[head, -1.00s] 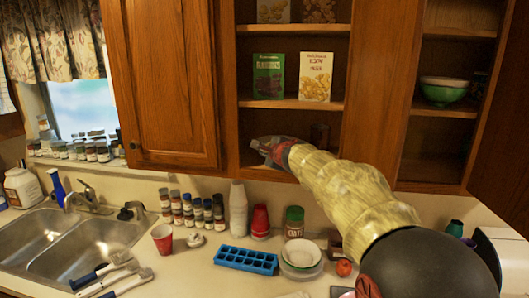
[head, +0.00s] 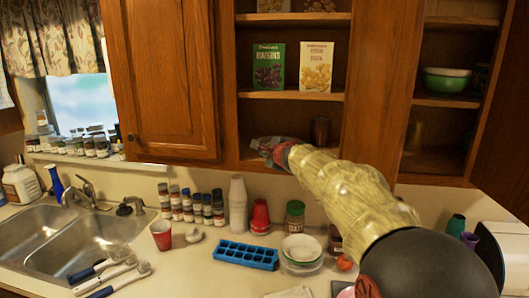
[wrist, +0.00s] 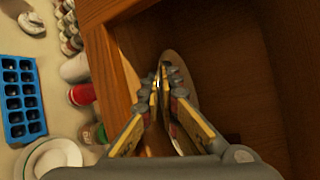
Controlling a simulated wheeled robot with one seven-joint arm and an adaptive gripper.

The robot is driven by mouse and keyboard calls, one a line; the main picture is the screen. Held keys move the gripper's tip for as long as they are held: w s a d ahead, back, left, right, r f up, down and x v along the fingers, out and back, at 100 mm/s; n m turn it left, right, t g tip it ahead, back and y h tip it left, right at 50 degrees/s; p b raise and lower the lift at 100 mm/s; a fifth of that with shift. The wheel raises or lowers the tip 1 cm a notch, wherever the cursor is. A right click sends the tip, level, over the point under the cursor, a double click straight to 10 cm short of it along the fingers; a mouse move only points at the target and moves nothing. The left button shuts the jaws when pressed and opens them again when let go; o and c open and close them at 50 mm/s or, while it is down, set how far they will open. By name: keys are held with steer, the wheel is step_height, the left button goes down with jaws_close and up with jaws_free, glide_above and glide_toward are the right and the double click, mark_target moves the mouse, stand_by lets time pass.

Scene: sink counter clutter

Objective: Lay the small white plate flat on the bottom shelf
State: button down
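My gripper (head: 268,147) is at the opening of the bottom shelf (head: 250,158) of the open cabinet, just above the shelf's front edge. In the wrist view its fingers (wrist: 163,82) come close together on a thin, rounded, greyish disc, which looks like the small white plate (wrist: 183,88). The plate is seen steeply from the side, in shadow, and the fingers hide part of it. I cannot tell whether it touches the shelf. In the head view the plate is hard to make out at the gripper.
Two boxes (head: 316,67) stand on the shelf above. A closed cabinet door (head: 165,80) is to the left. Below are stacked white dishes (head: 301,247), a blue ice tray (head: 246,255) and cups.

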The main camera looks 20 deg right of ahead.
steer(key=shift+f+b, duration=0.25)
steer(key=shift+b, duration=0.05)
steer(key=c, duration=2.4)
jaws_free()
steer(key=o, duration=0.3)
steer(key=shift+o, duration=0.7)
steer(key=shift+f, duration=0.2)
steer(key=shift+s, duration=0.15)
steer(key=v, duration=1.1)
steer(key=shift+s+r, duration=0.3)
steer(key=shift+r, duration=0.05)
steer(key=shift+a, duration=0.1)
